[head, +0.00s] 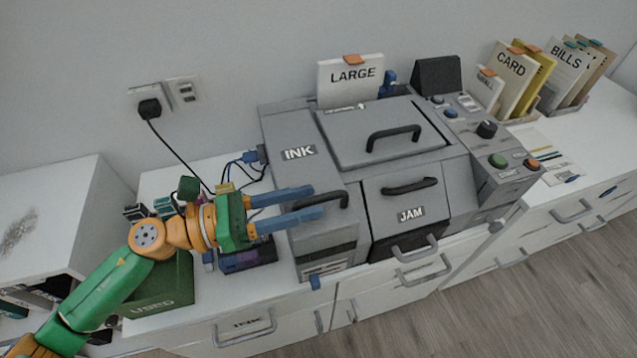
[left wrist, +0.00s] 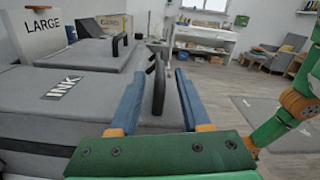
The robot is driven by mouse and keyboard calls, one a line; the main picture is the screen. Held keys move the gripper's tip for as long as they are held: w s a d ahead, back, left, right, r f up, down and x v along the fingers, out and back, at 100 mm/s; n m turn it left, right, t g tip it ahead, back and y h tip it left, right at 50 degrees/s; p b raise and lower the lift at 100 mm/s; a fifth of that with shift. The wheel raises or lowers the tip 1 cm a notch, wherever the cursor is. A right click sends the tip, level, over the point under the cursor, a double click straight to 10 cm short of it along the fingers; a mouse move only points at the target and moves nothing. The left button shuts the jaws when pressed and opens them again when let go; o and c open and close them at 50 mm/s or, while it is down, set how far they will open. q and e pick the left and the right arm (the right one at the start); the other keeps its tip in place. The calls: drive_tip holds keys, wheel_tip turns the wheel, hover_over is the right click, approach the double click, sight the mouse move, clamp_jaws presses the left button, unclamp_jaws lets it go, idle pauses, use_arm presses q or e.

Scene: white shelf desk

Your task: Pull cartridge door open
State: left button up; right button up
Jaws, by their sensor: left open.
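The grey printer (head: 372,165) stands on the white desk. Its left section, labelled INK, is the cartridge door (head: 300,172), which looks shut and has a black handle (head: 325,201) near its front. My left gripper (head: 318,201) is open, its two blue fingers reaching in from the left at the handle. In the left wrist view the handle (left wrist: 159,87) stands between the two fingers (left wrist: 157,95), with a gap visible on both sides. Whether a finger touches it I cannot tell. My right gripper is not in the head view; a green and orange arm link of mine shows in the left wrist view.
A JAM door (head: 408,200) with its own handle is right of the INK section. A green USED box (head: 165,287) and dark cartridges (head: 247,257) lie left of the printer. A LARGE card (head: 350,82) stands behind. Drawers with handles (head: 245,330) line the desk front.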

use_arm(q)
drive_tip(key=x, duration=0.1)
drive_tip(key=p+x, duration=0.1)
drive_tip(key=x, duration=0.1)
drive_tip(key=shift+r, duration=0.25)
drive_tip(key=shift+w+d+f, duration=0.15)
drive_tip(key=shift+d+f, duration=0.1)
clamp_jaws()
idle(0.9)
